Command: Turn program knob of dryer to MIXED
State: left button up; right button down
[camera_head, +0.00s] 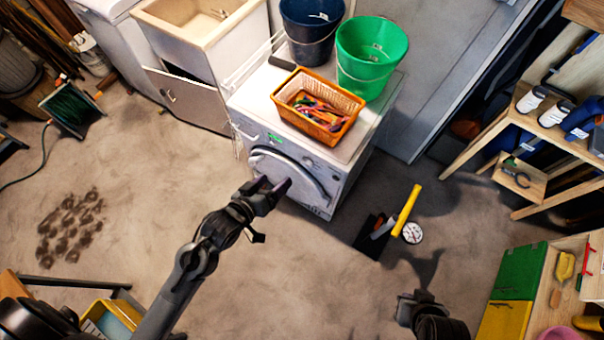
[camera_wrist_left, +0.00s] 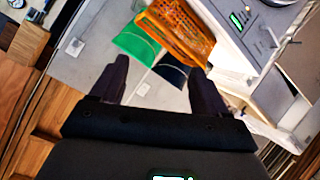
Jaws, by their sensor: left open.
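The white dryer (camera_head: 352,171) stands at the back middle in the head view, with a round door and a green-lit display (camera_head: 273,137) on its front panel. A small round knob (camera_head: 307,161) seems to sit right of the display; its setting is too small to read. My left gripper (camera_head: 272,187) is open and empty in front of the door, apart from the knob as far as I can tell. In the left wrist view its two fingers (camera_wrist_left: 160,82) are spread, and the lit panel (camera_wrist_left: 237,20) shows at upper right. My right gripper (camera_head: 414,303) is dark and partly visible at lower right.
An orange basket (camera_head: 335,130) of clothespins, a green bucket (camera_head: 368,66) and a dark blue bucket (camera_head: 309,40) stand on the dryer. A yellow-handled tool (camera_head: 407,208) and round gauge (camera_head: 413,233) are right of it.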

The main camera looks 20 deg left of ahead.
pick_arm(q)
jog(key=w+f+n+t+h+b, duration=0.1)
jog(key=w+f+t+b, duration=0.15)
jog(key=f+b, duration=0.65)
jog(key=w+f+n+t+b, duration=0.1)
jog(key=w+f+b, duration=0.3)
jog(key=f+b, duration=0.45)
jog(key=t+b, duration=0.2)
jog(key=b, duration=1.8)
send_near(305, 164)
jog(key=shift+g, duration=0.25)
jog(key=b+x, duration=0.3)
jog(key=x, duration=0.4)
jog(key=shift+w+a+f, duration=0.1)
jog(key=shift+a+f, duration=0.05)
jog(key=shift+w+b, duration=0.4)
jog(key=shift+w, duration=0.3)
